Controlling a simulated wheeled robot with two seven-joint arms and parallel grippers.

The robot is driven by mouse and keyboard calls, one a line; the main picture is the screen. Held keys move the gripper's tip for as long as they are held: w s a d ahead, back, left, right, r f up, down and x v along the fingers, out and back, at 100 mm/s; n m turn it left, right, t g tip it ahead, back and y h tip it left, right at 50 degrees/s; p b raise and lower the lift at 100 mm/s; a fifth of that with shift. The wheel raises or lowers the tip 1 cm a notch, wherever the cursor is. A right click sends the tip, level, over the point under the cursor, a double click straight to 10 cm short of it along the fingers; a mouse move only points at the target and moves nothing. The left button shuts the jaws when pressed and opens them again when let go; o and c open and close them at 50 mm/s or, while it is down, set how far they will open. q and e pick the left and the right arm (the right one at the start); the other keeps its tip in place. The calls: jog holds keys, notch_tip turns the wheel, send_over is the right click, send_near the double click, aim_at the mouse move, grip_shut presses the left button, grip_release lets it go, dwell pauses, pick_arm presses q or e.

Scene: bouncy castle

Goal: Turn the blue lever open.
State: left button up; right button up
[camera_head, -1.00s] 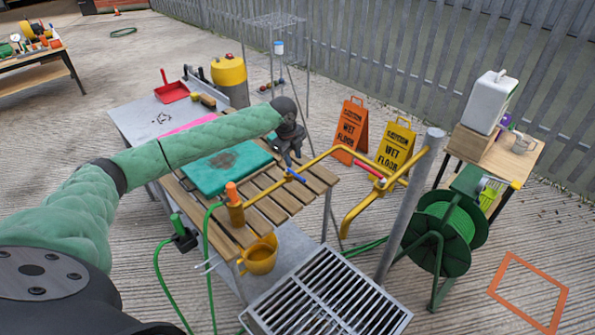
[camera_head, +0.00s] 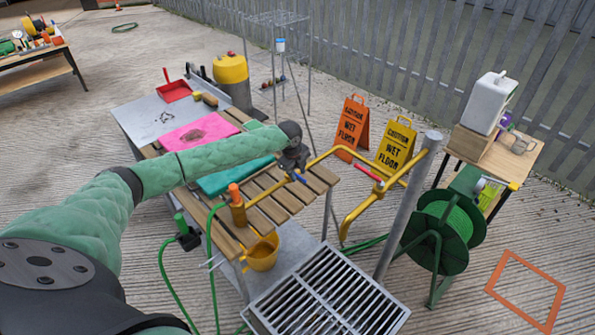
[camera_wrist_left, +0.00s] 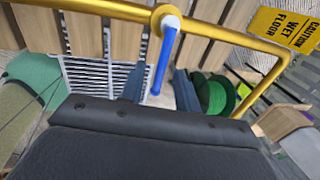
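The blue lever (camera_head: 300,178) sits on the yellow pipe (camera_head: 324,158) above the slatted wooden table. In the left wrist view the blue lever (camera_wrist_left: 161,66) extends from a pale fitting on the yellow pipe (camera_wrist_left: 110,10) toward my gripper. My left gripper (camera_head: 297,172) is at the lever in the head view and hides part of it. In the wrist view the left gripper's two dark fingers (camera_wrist_left: 160,88) are apart, with the lever showing between them. Gaps show on both sides, and I cannot tell whether either finger touches it. My right gripper is not in view.
A red lever (camera_head: 369,172) is farther along the yellow piping, close to a grey post (camera_head: 407,210). A green hose reel (camera_head: 437,235) stands at right. A yellow bucket (camera_head: 262,255) and metal grating (camera_head: 325,292) are below. Two wet-floor signs (camera_head: 394,147) stand behind.

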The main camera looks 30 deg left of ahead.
pick_arm(q)
grip_shut()
